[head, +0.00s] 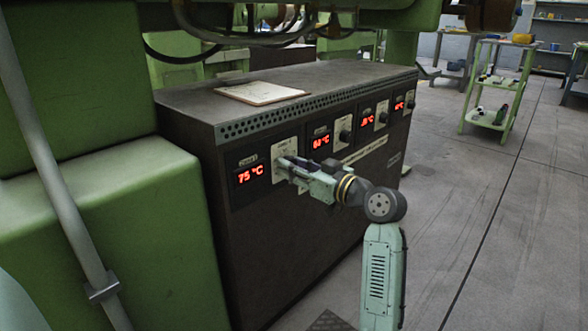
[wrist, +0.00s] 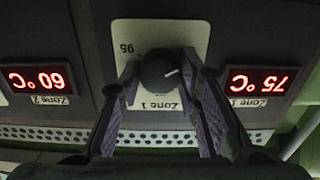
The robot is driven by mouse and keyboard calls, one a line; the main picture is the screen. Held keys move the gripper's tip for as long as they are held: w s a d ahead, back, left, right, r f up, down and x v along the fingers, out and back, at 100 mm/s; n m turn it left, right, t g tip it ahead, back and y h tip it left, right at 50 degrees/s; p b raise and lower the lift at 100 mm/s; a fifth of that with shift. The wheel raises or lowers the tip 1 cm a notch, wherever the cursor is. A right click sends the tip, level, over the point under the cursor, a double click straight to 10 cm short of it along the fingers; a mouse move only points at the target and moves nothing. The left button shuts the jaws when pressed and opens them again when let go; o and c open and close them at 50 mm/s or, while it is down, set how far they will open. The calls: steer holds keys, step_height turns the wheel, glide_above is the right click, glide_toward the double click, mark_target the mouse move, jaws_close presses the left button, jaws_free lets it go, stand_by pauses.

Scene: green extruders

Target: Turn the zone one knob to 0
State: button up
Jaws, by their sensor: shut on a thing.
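The zone one knob (wrist: 158,72) is a dark round knob with a white pointer mark, on a pale plate (wrist: 192,38) labelled Zone 1. The wrist view is upside down, and the mark points right and slightly up in it. A number 95 shows on the plate. My gripper (wrist: 160,78) is shut on the knob, one finger on each side. In the head view my gripper (head: 285,166) reaches the panel from the right and hides the knob. The zone 1 display (head: 250,174) reads 75 °C in red.
The dark control cabinet (head: 260,250) has more displays and knobs to the right, including the zone 2 display (wrist: 38,79) reading 60 °C. Papers (head: 262,93) lie on its top. A green machine (head: 90,200) stands at left. Floor is open at right, before a green cart (head: 495,100).

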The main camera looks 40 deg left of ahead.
stand_by(0.3)
steer(key=o, duration=1.1)
steer(key=shift+o, duration=0.2)
steer(key=shift+d, duration=0.15)
steer(key=d, duration=1.1)
steer(key=shift+s+d, duration=0.35)
steer(key=shift+s, duration=0.1)
steer(key=shift+r, duration=0.1)
